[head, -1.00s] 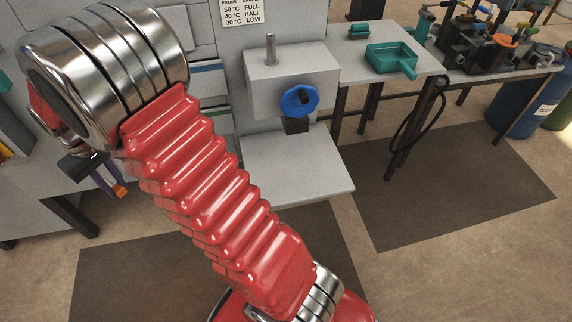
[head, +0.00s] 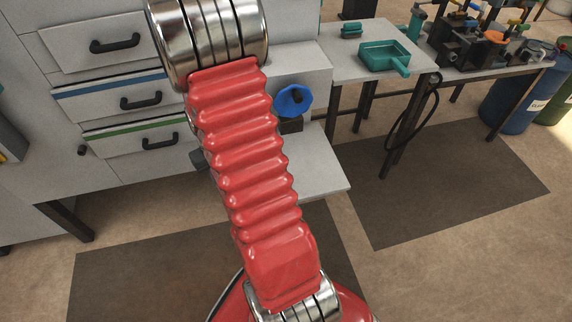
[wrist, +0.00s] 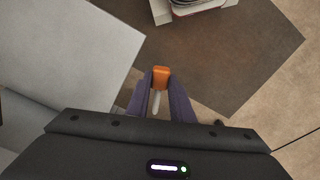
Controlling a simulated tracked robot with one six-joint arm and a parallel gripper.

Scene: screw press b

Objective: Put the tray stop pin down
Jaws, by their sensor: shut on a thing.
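The tray stop pin (wrist: 160,76) has an orange head and a pale shaft. In the wrist view it sits between the two purple fingers of my gripper (wrist: 160,95), which is shut on it. The pin is held above the floor, to the right of a pale grey flat surface (wrist: 85,50). In the head view my red arm and its metal joint hide the gripper and the pin.
A grey press body with a blue knob (head: 293,100) stands behind my arm, with a pale shelf (head: 322,175) below it. A table at right holds a teal tray (head: 384,56). Drawers (head: 140,100) are at left. Dark mats (head: 450,175) lie on open floor.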

